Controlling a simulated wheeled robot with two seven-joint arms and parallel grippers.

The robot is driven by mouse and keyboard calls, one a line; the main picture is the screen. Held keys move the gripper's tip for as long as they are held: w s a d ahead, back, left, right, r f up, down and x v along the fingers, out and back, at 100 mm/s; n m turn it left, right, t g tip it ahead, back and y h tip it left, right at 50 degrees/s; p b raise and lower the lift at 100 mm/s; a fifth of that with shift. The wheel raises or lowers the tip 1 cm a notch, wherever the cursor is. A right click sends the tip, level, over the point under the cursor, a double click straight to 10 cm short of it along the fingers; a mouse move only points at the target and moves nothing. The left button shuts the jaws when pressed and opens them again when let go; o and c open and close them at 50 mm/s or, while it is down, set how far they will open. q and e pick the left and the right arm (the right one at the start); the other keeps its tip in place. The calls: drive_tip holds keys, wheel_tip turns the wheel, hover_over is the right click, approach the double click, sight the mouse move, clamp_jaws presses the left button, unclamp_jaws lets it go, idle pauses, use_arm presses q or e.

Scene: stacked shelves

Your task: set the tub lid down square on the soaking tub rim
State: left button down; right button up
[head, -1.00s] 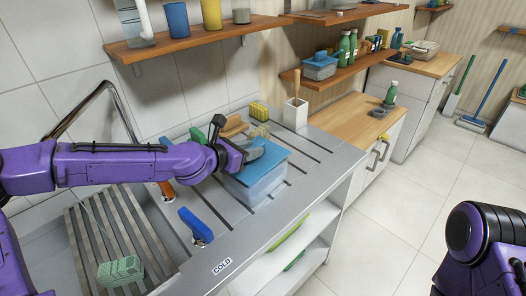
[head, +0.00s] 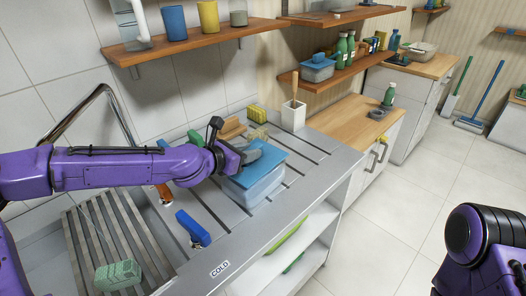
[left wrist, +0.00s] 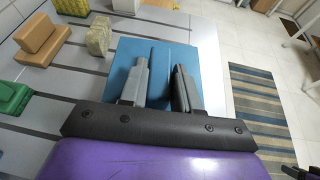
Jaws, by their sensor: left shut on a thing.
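The blue tub lid (head: 268,157) lies over the top of the translucent blue soaking tub (head: 262,187) on the metal drainboard. The lid looks close to the rim, but I cannot tell whether it touches all round. My left gripper (head: 250,154) is over the lid, shut on its raised handle. In the left wrist view the two grey fingers (left wrist: 161,70) stand on either side of the handle ridge, with the flat blue lid (left wrist: 205,65) below. The lid hides the tub there.
A yellow-green block (head: 257,113) and a white holder with a wooden handle (head: 293,117) stand behind the tub. A blue brush (head: 193,228) lies in front-left. A green sponge (head: 118,275) lies on the slatted rack. A wooden shelf (head: 190,43) hangs above.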

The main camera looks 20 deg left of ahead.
use_arm(q)
drive_tip(key=shift+a+f, duration=0.15)
drive_tip(key=shift+f, duration=0.25)
drive_tip(key=shift+f+b, duration=0.35)
drive_tip(key=shift+b, duration=0.1)
drive_tip(key=shift+s+a+f+b, duration=0.1)
drive_tip(key=shift+f+b, duration=0.35)
drive_tip(key=c, duration=0.7)
unclamp_jaws()
drive_tip(key=shift+r, duration=0.15)
drive_tip(key=shift+c, duration=0.2)
